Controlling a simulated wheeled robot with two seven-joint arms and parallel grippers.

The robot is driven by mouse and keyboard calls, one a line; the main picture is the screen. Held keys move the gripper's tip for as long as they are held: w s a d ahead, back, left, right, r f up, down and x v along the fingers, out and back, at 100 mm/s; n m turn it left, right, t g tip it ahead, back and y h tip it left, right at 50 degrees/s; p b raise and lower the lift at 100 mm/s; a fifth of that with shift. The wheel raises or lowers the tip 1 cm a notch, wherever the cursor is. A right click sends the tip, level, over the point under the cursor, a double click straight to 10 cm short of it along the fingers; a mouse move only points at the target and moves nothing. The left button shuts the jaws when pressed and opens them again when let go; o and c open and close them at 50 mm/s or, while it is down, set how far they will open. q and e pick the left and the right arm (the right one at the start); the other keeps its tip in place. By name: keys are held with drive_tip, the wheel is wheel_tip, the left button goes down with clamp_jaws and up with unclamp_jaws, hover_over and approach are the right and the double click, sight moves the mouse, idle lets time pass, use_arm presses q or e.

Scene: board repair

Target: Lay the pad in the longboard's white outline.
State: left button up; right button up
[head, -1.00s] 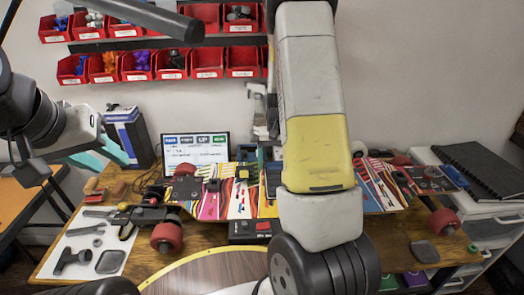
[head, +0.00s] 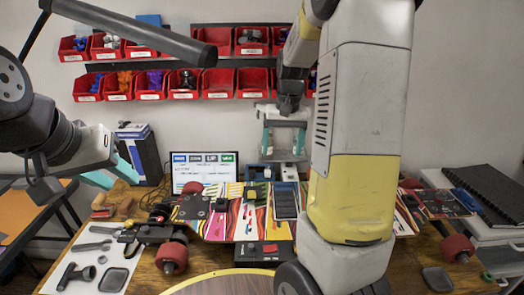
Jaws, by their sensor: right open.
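A dark grey rounded pad (head: 437,279) lies on the table at the right. A similar grey rounded square (head: 114,280) lies on the white sheet at the left; I cannot tell which is the task's pad. A brown board with a yellow edge (head: 232,285), perhaps the longboard, is cut off at the bottom; no white outline shows on its visible part. My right gripper (head: 284,152) is open and empty, fingers down, above the back of the table. My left gripper (head: 109,176) appears open and empty at the left, away from both pads.
A colourful wheeled board (head: 222,222) lies across the table, partly hidden by my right arm. A screen (head: 203,168) and a blue box (head: 140,152) stand behind it. Red bins (head: 216,83) hang on the wall. A black binder (head: 487,190) lies at the right.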

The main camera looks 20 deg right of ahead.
drive_tip(key=s+a+r+n+t, duration=0.1)
drive_tip(key=s+a+r, duration=0.2)
drive_tip(key=s, duration=0.3)
drive_tip(key=s+a+r+n+t+y, duration=0.1)
drive_tip(key=s+a+r+t, duration=0.1)
drive_tip(key=s+a+r, duration=0.2)
drive_tip(key=s+a+r+n+t, duration=0.1)
drive_tip(key=s+a+r+t, duration=0.1)
drive_tip(key=s, duration=0.8)
wheel_tip(320, 180, up, 2)
drive_tip(key=shift+a+r+y, duration=0.1)
drive_tip(key=shift+a+y, duration=0.2)
drive_tip(key=shift+a, duration=0.4)
